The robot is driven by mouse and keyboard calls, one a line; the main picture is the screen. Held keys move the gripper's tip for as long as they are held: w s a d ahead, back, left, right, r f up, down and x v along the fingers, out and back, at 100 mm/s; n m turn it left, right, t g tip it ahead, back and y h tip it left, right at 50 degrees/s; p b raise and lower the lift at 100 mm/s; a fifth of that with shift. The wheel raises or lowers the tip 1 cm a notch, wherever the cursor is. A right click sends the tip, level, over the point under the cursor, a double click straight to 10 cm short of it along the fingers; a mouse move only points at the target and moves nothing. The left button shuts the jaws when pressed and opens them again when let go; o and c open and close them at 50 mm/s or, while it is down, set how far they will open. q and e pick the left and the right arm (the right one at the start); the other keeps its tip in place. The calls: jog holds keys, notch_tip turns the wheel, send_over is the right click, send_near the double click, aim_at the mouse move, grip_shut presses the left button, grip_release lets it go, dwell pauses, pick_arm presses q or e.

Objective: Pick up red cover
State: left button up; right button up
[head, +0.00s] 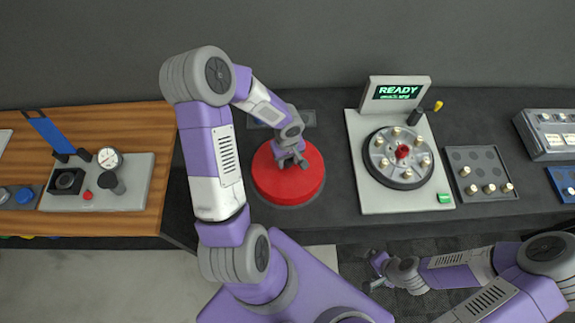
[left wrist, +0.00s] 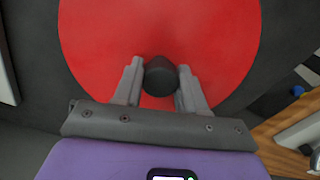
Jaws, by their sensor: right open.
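The red cover (head: 272,184) is a round red disc with a dark knob at its centre, lying flat on the dark bench. In the left wrist view, the red cover (left wrist: 95,35) fills the upper middle, and its black knob (left wrist: 160,80) stands between my fingers. My left gripper (head: 291,160) is above the cover's centre, and its fingers (left wrist: 159,84) look closed against both sides of the knob. My right gripper (head: 372,271) is open and empty, low in front of the bench, away from the cover.
Right of the cover stands a pale machine (head: 368,188) with a round hub plate and a "READY" screen (head: 396,92). A dark tray (head: 478,160) with several pale pegs lies beyond it. Left is a wooden table (head: 148,190) with a gauge panel. Some bare bench shows around the cover.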

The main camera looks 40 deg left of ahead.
pick_arm(q)
grip_shut()
notch_tip(320, 180, up, 10)
jog(key=shift+f+p, duration=0.1)
jog(key=shift+p, duration=0.6)
notch_tip(320, 180, up, 7)
jog(key=p, duration=0.4)
